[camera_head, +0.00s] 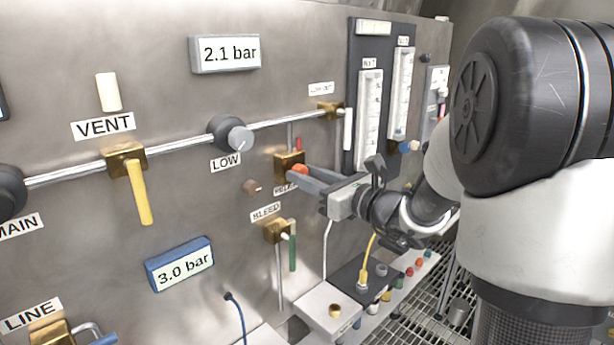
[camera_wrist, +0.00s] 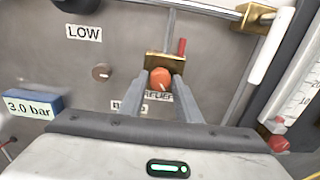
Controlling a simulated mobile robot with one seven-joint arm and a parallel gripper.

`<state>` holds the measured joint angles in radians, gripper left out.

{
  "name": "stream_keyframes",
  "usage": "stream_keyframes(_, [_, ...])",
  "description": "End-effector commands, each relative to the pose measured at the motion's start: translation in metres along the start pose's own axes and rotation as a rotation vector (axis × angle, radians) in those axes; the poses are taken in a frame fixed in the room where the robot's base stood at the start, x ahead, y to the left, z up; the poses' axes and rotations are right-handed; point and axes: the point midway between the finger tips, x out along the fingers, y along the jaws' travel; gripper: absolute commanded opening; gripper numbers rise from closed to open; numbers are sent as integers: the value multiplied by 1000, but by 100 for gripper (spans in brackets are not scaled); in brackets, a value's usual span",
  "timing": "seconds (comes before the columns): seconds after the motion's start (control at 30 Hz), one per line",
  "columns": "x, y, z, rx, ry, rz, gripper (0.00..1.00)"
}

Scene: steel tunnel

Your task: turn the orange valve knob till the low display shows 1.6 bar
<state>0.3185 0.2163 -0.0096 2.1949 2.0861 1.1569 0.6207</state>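The orange valve knob (camera_head: 299,170) sits on a brass block above the RELIEF label. It also shows in the wrist view (camera_wrist: 160,79), facing me. My gripper (camera_head: 300,178) is at the knob, with one finger on each side of it in the wrist view (camera_wrist: 161,84). I cannot tell whether the fingers touch the knob or stand slightly apart from it. The grey display (camera_head: 231,52) above the LOW label (camera_head: 226,162) reads 2.1 bar. A blue-framed display (camera_head: 180,264), lower on the panel, reads 3.0 bar.
A round dark gauge or knob (camera_head: 231,134) sits on the pipe by LOW. The BLEED valve (camera_head: 277,231) with a green handle is just below my gripper. The yellow VENT lever (camera_head: 139,190) is at left. Flow tubes (camera_head: 369,118) stand right of the knob.

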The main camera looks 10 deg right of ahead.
Motion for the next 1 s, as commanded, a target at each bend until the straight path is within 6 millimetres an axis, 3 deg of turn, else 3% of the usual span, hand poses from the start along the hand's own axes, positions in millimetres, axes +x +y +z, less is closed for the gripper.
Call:
stream_keyframes(0.03, [0, 0, 0, 0, 0, 0, 21])
stream_keyframes(0.13, [0, 0, 0, 0, 0, 0, 4])
stream_keyframes(0.57, [0, 0, -4, -95, -2, 0, 4])
stream_keyframes(1.0, [-1, 0, -7, -461, -4, -1, 4])
